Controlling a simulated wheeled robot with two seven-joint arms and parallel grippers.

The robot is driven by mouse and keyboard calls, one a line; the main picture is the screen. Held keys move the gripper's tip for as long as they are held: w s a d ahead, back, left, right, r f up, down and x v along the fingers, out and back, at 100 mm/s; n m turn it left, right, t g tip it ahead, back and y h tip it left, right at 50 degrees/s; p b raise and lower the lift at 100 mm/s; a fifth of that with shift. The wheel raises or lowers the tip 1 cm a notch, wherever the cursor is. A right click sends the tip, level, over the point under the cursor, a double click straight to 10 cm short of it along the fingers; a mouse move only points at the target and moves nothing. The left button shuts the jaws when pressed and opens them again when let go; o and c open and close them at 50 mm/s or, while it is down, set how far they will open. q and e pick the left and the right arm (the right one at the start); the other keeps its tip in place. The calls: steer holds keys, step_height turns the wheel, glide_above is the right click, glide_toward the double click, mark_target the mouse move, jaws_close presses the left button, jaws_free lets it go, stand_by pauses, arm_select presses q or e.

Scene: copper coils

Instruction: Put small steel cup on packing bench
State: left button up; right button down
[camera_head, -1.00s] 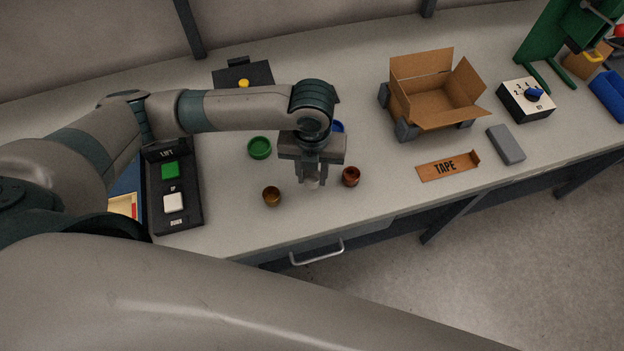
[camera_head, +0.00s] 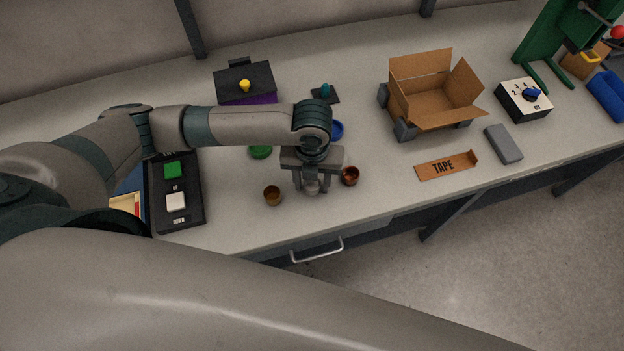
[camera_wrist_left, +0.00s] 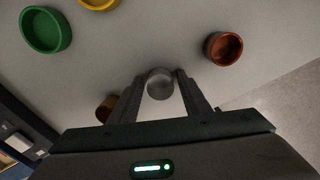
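The small steel cup (camera_head: 312,187) stands on the pale bench top (camera_head: 365,215) near its front edge, below my left gripper (camera_head: 312,189). The gripper points down with one finger on each side of the cup. In the left wrist view the steel cup (camera_wrist_left: 160,84) shows between the two fingertips (camera_wrist_left: 160,78). The fingers look spread around it, with no clear sign that they grip it. My right gripper is not in view.
A brown cup (camera_head: 272,196) stands left of the steel cup and a copper cup (camera_head: 350,176) right of it, close to the fingers. A green cup (camera_head: 260,152) and a blue one (camera_head: 337,129) are behind. An open cardboard box (camera_head: 432,100) stands further right.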

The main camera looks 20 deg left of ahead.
mark_target(312, 188)
arm_select(q)
steer(key=shift+r, duration=0.15)
step_height(312, 188, up, 12)
steer(key=b, duration=0.3)
stand_by(0.5)
stand_by(0.8)
